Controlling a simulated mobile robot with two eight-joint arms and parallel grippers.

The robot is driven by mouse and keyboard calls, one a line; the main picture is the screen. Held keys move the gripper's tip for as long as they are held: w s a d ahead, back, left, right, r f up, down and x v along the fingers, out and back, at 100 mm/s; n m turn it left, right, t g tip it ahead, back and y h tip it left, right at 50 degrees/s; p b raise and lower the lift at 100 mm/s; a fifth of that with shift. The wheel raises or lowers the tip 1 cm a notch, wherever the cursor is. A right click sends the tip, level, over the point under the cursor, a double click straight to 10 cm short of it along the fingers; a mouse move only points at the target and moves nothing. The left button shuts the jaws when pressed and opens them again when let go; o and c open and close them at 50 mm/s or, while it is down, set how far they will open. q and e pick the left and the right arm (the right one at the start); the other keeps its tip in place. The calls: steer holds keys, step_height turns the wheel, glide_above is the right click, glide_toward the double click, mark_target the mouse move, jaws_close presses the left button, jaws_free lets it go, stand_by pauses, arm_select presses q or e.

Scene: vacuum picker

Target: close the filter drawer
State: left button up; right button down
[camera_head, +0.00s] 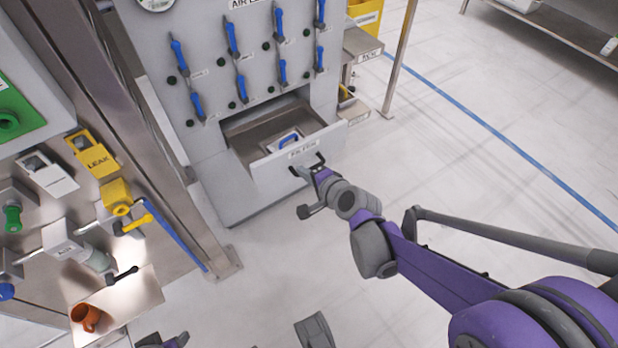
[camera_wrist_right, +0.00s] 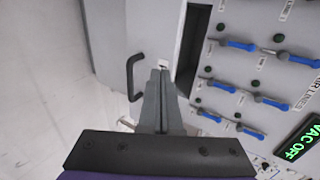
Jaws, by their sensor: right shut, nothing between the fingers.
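The filter drawer (camera_head: 270,171) is pulled out from the grey cabinet, with its inside showing from above. A pale item with a blue handle (camera_head: 288,140) lies in it. The black drawer handle (camera_head: 308,165) is on its front; the handle also shows in the right wrist view (camera_wrist_right: 131,76). My right gripper (camera_head: 301,171) is shut and empty at the drawer front. In the right wrist view its fingers (camera_wrist_right: 160,72) point at the grey front (camera_wrist_right: 153,30), beside the handle and not around it. I cannot tell whether the tips touch.
Blue-handled valves (camera_head: 232,37) line the cabinet above the drawer. A steel post (camera_head: 165,130) stands left of it, with a yellow LEAK box (camera_head: 98,160) and an orange mug (camera_head: 86,316) on a pale plate beyond. The floor (camera_head: 480,180) at right is clear.

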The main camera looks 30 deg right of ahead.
mark_target(284, 155)
steer(key=x, duration=0.2)
steer(key=b+x, duration=0.1)
steer(key=x, duration=0.1)
steer(key=r+x, duration=0.1)
steer(key=x, duration=0.1)
steer(key=shift+w+a+f+b, duration=0.15)
steer(key=shift+w+b, duration=0.15)
steer(key=shift+w, duration=0.15)
arm_select(q)
steer(key=shift+s+x, duration=0.15)
steer(key=shift+x, duration=0.55)
steer(key=shift+s+x, duration=0.15)
steer(key=shift+x, duration=0.5)
arm_select(e)
steer(key=shift+w, duration=0.8)
arm_select(q)
steer(key=shift+f, duration=0.15)
arm_select(e)
steer(key=shift+w, duration=0.1)
steer(key=shift+w, duration=0.25)
arm_select(q)
steer(key=shift+f+b, duration=0.4)
steer(key=shift+b, duration=0.1)
arm_select(e)
steer(key=w+a, duration=0.1)
steer(key=w, duration=1.6)
steer(key=shift+w+a, duration=0.25)
steer(key=shift+s, duration=0.1)
